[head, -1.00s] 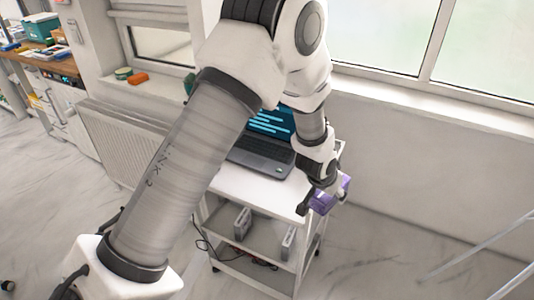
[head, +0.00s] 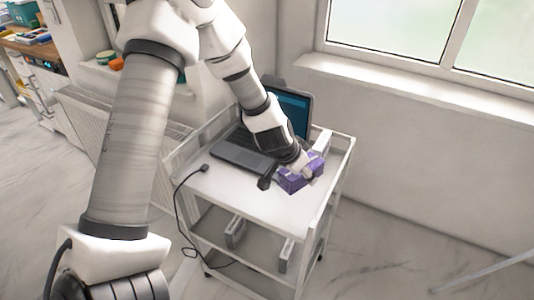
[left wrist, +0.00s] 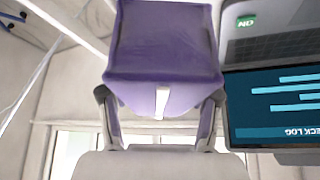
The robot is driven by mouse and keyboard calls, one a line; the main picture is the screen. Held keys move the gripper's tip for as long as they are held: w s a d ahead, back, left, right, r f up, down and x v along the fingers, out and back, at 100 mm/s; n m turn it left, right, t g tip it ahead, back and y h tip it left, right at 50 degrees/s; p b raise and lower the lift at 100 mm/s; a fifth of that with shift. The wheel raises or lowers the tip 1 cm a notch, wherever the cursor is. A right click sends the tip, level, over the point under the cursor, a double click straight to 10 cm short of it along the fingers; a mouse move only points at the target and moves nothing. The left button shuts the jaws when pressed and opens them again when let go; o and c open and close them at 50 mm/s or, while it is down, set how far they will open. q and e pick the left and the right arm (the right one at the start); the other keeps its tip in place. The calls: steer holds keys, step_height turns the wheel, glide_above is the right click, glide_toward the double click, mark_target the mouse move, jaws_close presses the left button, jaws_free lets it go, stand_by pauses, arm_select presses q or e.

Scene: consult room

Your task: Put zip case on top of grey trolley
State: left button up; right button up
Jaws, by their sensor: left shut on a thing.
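The zip case is a purple box-like case (head: 298,177), over the right part of the trolley's top shelf in the head view. My left gripper (head: 287,179) is shut on it. In the left wrist view the purple case (left wrist: 162,45) sits between the two fingers of my left gripper (left wrist: 160,98). The grey trolley (head: 248,200) has a pale top shelf with a low rail and shelves below. I cannot tell whether the case touches the top shelf. My right gripper is not in view.
An open laptop (head: 245,153) stands on the trolley's top, left of and behind the case; its screen also shows in the left wrist view (left wrist: 275,105). A black cable (head: 180,215) hangs over the trolley's left side. The front of the top is bare.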

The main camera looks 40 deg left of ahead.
arm_select(q)
steer(key=b, duration=0.4)
glide_above(301, 200)
steer(key=s, duration=0.1)
steer(key=f, duration=0.6)
steer(key=shift+s+a+f, duration=0.1)
steer(key=shift+a+f, duration=0.1)
step_height(301, 200, down, 4)
steer(key=shift+s+d+r+b, duration=0.1)
steer(key=shift+r+b, duration=0.15)
steer(key=shift+b, duration=0.6)
steer(key=shift+f, duration=0.4)
steer(key=shift+f, duration=0.1)
steer(key=o, duration=1.2)
